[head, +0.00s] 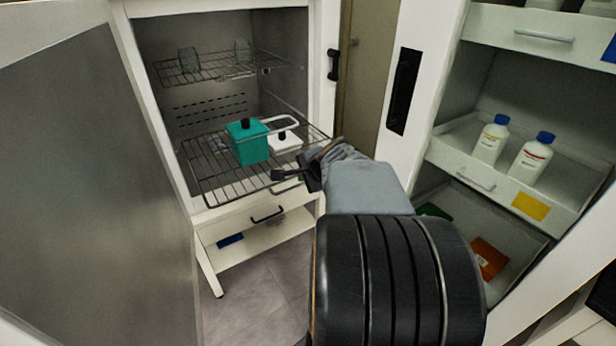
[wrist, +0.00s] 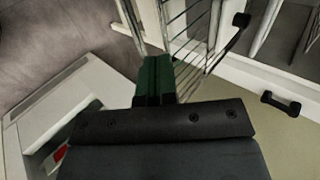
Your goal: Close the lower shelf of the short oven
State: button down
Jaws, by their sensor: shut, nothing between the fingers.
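The short oven (head: 325,110) stands open, with its lower wire shelf (head: 232,196) pulled out past the front opening. A teal box with a black knob (head: 249,148) and a white container with a black knob (head: 285,144) are on this shelf. My gripper (head: 280,175) is shut and empty at the shelf's front right. In the wrist view, its green fingers (wrist: 155,68) are together beside the shelf's wires (wrist: 190,35). I cannot tell whether they touch. My wrist hides part of the shelf's right side.
The upper wire shelf (head: 215,68) is inside and holds two glass vessels. The open grey door (head: 95,190) fills the left. A white drawer with a black handle (head: 267,214) is below. A cabinet with open drawers (head: 470,178) and white bottles (head: 491,140) stands close on the right.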

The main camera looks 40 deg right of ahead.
jog(key=shift+b+x, duration=0.4)
jog(key=shift+x, duration=2)
